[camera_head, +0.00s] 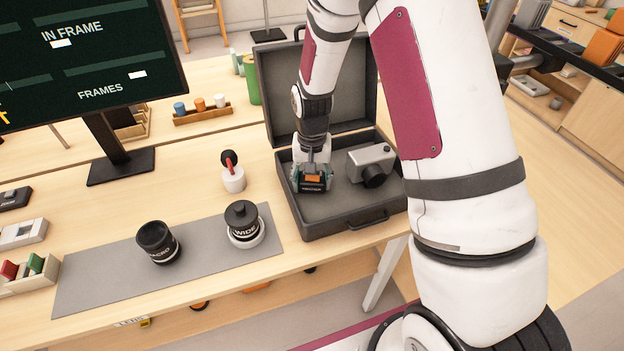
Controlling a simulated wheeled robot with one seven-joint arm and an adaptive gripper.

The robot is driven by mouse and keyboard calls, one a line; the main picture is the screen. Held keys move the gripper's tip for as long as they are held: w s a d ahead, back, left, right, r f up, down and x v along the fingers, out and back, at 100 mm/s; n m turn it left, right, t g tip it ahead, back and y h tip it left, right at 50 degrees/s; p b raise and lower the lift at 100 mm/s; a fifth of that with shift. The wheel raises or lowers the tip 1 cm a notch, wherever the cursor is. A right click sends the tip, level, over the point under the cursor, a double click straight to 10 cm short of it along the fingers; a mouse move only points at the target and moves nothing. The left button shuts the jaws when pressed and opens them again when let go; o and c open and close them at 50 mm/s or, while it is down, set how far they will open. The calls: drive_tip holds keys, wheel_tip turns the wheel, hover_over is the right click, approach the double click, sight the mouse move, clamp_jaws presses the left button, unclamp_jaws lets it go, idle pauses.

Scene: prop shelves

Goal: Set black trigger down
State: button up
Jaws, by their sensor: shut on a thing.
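My gripper (312,178) points down inside the left part of an open dark grey case (350,222). It is shut on a small black block with an orange patch, which appears to be the black trigger (313,187). The fingers and wrist hide part of the trigger. I cannot tell whether its underside touches the case floor. A grey camera (371,163) with a black lens lies in the right part of the case, apart from my gripper.
A grey mat (100,280) holds a black lens (158,243) and a lens marked WIDE (242,222) on a white ring. A white holder (233,180) with a red and black piece stands left of the case. A monitor (90,60) stands at the back left.

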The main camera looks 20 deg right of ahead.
drive_tip(key=o, duration=1)
drive_tip(key=shift+f, duration=0.1)
wheel_tip(320, 180, up, 13)
drive_tip(key=s+r+n+t, duration=0.2)
drive_tip(key=s+r, duration=0.9)
drive_tip(key=r, duration=0.3)
drive_tip(key=shift+s+d+r+n+t, duration=0.1)
drive_tip(key=shift+s+r+n+t, duration=0.45)
drive_tip(key=shift+s, duration=1.85)
drive_tip(key=shift+s+d+r+n+t, duration=0.25)
drive_tip(key=shift+s+r, duration=0.35)
drive_tip(key=shift+s, duration=1.75)
drive_tip(key=shift+s+r+n+t, duration=0.5)
drive_tip(key=shift+s+r, duration=0.1)
drive_tip(key=shift+s, duration=1.8)
